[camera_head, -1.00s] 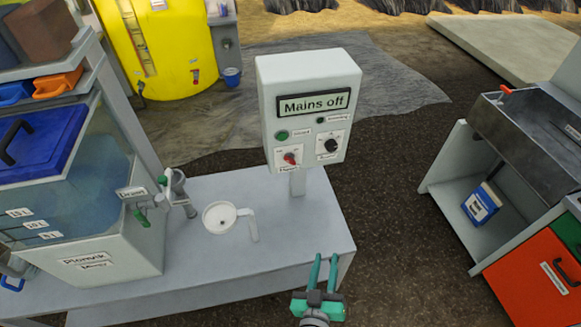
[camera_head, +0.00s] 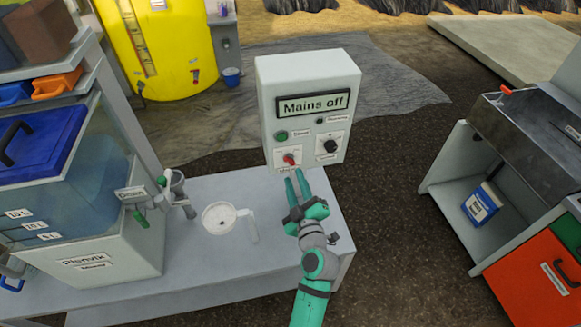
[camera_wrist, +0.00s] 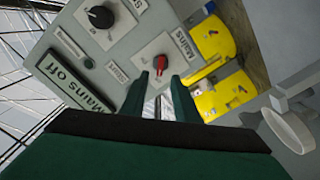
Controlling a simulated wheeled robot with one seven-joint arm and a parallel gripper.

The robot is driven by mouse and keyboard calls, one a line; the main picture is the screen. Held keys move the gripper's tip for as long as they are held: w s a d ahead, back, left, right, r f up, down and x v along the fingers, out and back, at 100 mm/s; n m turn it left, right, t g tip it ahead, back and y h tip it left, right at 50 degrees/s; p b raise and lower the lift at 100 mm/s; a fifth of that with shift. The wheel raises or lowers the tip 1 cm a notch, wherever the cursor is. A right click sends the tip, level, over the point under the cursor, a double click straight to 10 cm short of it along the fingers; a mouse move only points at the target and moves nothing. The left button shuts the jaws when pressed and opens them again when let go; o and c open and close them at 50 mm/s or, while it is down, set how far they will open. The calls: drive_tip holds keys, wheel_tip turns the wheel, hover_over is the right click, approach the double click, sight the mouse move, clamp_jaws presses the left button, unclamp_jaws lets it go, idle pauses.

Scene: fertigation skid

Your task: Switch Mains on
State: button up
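In the wrist view the red knob (camera_wrist: 160,64) shows just beyond the fingertips (camera_wrist: 160,88), in line with the gap. I cannot tell whether a finger touches the panel.
A black knob (camera_head: 329,146) sits right of the red one, and a green button (camera_head: 282,135) above it. A white cup (camera_head: 221,216) and a valve pipe (camera_head: 180,195) are on the bench to the left, beside the tank (camera_head: 90,255). Open ground lies right of the bench.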

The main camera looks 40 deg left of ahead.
sight(289, 163)
drive_tip(key=x, duration=0.6)
clamp_jaws()
